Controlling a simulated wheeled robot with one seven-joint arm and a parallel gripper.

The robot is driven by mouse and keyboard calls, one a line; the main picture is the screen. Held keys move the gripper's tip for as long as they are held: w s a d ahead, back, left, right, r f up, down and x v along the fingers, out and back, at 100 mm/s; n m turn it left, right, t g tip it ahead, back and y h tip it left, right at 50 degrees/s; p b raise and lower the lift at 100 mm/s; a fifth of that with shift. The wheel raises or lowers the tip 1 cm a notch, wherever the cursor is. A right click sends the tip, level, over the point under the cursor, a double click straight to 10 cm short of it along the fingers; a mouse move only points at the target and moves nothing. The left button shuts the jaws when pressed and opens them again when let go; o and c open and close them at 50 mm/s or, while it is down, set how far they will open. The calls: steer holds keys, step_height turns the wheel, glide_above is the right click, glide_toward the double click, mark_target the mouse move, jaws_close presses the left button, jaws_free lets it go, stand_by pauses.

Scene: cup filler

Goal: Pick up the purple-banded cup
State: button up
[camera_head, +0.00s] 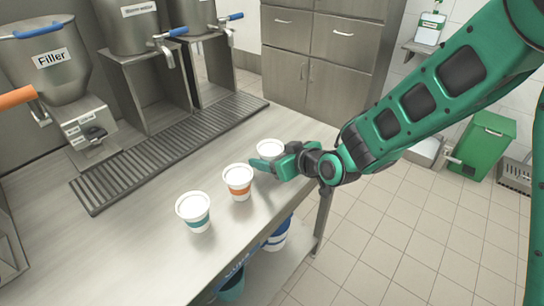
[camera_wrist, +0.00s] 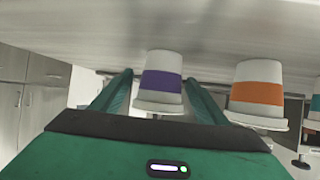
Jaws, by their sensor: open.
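The purple-banded cup (camera_wrist: 161,82) is white with a purple band. In the wrist view it appears upside down, between my gripper's two green fingers (camera_wrist: 157,80). In the head view the same cup (camera_head: 270,147) stands upright on the metal counter, its band hidden behind my gripper (camera_head: 268,163). My gripper is open, one finger on each side of the cup. Whether a finger touches it I cannot tell.
An orange-banded cup (camera_head: 238,181) stands close to my gripper, and a teal-banded cup (camera_head: 195,211) stands nearer the front. A drip grate (camera_head: 165,150) runs along the dispensers, including the Filler (camera_head: 55,70). The counter's right edge is close to the purple-banded cup.

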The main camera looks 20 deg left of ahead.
steer(key=c, duration=1.2)
